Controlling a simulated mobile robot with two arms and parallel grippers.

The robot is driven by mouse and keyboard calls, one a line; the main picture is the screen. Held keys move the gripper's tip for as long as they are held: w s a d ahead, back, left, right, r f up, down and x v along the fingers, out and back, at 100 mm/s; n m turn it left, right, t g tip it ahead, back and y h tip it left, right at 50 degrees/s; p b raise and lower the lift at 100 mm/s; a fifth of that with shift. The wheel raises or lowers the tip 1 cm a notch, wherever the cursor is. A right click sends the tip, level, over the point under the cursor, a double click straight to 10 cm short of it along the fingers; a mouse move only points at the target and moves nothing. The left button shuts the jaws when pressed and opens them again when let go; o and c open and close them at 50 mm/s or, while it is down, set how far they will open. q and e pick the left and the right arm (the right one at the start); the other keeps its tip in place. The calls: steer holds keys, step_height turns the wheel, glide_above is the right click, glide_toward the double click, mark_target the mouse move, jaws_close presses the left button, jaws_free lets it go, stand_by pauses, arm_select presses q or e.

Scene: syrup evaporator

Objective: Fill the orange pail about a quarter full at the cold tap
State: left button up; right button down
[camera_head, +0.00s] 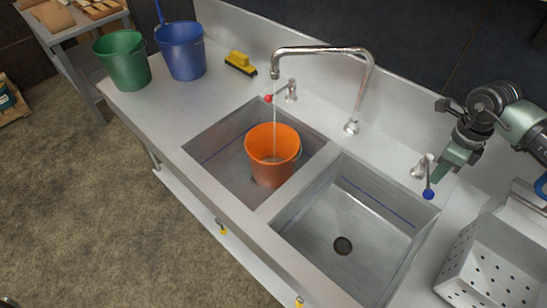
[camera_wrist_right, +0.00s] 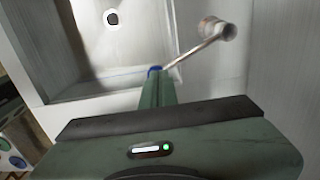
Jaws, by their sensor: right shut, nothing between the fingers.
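The orange pail (camera_head: 262,146) stands upright in the left sink basin, under the mouth of the chrome spout (camera_head: 364,85). A thin stream of water (camera_head: 274,125) runs from the spout into the pail. How high the water stands inside is hard to tell. The cold tap's blue-tipped lever (camera_head: 429,191) is at the right of the sinks. My right gripper (camera_head: 440,178) is shut and empty, its tips close to the blue knob. In the right wrist view the tips (camera_wrist_right: 155,85) overlap the blue knob (camera_wrist_right: 154,70); contact is unclear. My left gripper is out of view.
A red-tipped tap lever (camera_head: 269,98) sits behind the left basin. A green pail (camera_head: 122,62), a blue pail (camera_head: 182,52) and a yellow brush (camera_head: 240,62) stand on the left counter. The right basin (camera_head: 375,215) is empty. A perforated metal bin (camera_head: 495,265) is at the lower right.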

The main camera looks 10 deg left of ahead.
steer(key=s+d+f+b, duration=0.4)
steer(key=f+b, duration=0.1)
steer(key=shift+d, duration=0.15)
stand_by(0.7)
stand_by(0.9)
steer(key=shift+w+d+r, duration=0.15)
steer(key=shift+w+r, duration=0.05)
stand_by(4.8)
steer(key=shift+w+r, duration=0.15)
steer(key=shift+r, duration=0.05)
stand_by(0.4)
